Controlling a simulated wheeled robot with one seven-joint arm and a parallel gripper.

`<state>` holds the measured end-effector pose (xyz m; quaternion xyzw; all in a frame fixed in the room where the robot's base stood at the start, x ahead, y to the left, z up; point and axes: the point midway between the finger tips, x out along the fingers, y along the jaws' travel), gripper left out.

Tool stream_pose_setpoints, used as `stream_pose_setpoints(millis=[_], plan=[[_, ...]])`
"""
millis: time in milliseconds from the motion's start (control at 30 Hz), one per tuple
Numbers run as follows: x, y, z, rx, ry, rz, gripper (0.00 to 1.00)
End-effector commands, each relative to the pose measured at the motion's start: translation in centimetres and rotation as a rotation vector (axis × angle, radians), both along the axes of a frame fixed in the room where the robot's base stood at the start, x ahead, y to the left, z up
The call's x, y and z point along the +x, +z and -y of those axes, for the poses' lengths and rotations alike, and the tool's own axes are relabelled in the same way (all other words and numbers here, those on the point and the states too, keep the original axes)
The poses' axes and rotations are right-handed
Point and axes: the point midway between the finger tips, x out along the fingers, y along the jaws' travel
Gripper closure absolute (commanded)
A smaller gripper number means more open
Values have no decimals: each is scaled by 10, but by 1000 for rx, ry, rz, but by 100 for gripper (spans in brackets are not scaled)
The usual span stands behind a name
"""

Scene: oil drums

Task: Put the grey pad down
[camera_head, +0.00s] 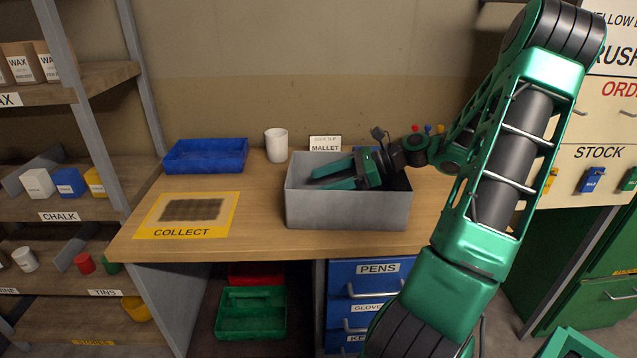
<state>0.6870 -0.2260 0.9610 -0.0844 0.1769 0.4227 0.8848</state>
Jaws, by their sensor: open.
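My gripper (325,176) is at the grey box (345,211) on the wooden bench. Its two green fingers point left, spread apart, over or inside the box's opening. I see nothing between the fingers. The box's front wall hides its floor, so I cannot tell what lies inside. A dark, grey-brown meshed rectangle (191,210) lies flat on the yellow mat marked COLLECT (180,232), left of the box. It may be the grey pad, but I cannot tell for sure. My gripper is well to its right and apart from it.
A blue tray (206,156) and a white cup (276,146) stand at the back of the bench (255,232). A MALLET card (325,143) stands behind the box. Bare wood lies between mat and box. Shelves stand left; a STOCK board (599,154) is at the right.

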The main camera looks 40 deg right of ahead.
Motion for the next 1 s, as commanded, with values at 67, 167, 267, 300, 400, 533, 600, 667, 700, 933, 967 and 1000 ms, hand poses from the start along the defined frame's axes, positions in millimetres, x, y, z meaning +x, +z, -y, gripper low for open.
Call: stream_pose_setpoints(millis=[67, 167, 267, 300, 400, 533, 600, 667, 700, 933, 967, 1000], plan=[[0, 2, 0, -1, -1, 1, 31], [0, 10, 0, -1, 0, 2, 31], [-7, 17, 10, -1, -4, 0, 31], [-11, 20, 16, -2, -5, 1, 31], [-24, 28, 31, -3, -4, 2, 31], [-40, 38, 51, -2, -5, 1, 31], [-48, 43, 61, -3, -4, 2, 31], [-54, 47, 67, -2, -3, 0, 31], [-57, 50, 72, -2, -2, 2, 31], [-68, 57, 85, 0, -1, 0, 31], [-69, 58, 86, 0, -1, 0, 31], [-70, 58, 86, 0, -1, 0, 31]])
